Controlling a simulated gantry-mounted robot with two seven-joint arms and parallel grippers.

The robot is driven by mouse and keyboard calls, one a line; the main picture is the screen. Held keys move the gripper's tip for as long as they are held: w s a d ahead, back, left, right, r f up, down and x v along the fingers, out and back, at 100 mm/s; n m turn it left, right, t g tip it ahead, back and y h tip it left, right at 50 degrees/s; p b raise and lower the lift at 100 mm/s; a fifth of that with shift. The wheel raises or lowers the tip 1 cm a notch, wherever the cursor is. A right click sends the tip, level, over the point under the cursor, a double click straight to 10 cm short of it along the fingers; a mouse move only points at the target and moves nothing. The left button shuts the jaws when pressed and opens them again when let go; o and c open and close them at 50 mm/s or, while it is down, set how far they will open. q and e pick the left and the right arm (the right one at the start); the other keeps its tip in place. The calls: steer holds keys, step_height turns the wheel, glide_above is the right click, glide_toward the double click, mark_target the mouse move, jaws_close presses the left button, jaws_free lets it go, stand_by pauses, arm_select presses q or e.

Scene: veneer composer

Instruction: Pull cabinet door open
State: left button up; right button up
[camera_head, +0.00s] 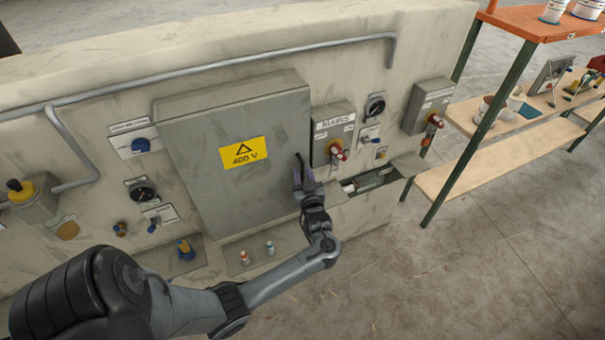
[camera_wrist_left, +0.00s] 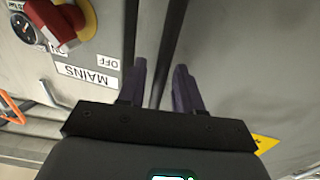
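The grey cabinet door (camera_head: 215,185) with a yellow 400 V label (camera_head: 244,152) looks closed on the wall panel. My left gripper (camera_head: 304,174) is at the door's right edge, beside the mains switch box. In the left wrist view, its two dark fingers (camera_wrist_left: 163,85) are apart, with the dark gap along the door edge showing between them. The door surface (camera_wrist_left: 240,70) is on the right there, with a corner of the yellow label. No handle is clearly seen, and contact with the door cannot be told. My right gripper is not in view.
The mains box (camera_head: 334,130) with a red-yellow switch (camera_head: 337,152) is close right of the gripper; the switch is also in the wrist view (camera_wrist_left: 68,22).

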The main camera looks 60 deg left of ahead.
arm_select(q)
steer(key=shift+w+a, duration=0.1)
steer(key=shift+a, duration=0.3)
jaws_close()
steer(key=shift+d, duration=0.15)
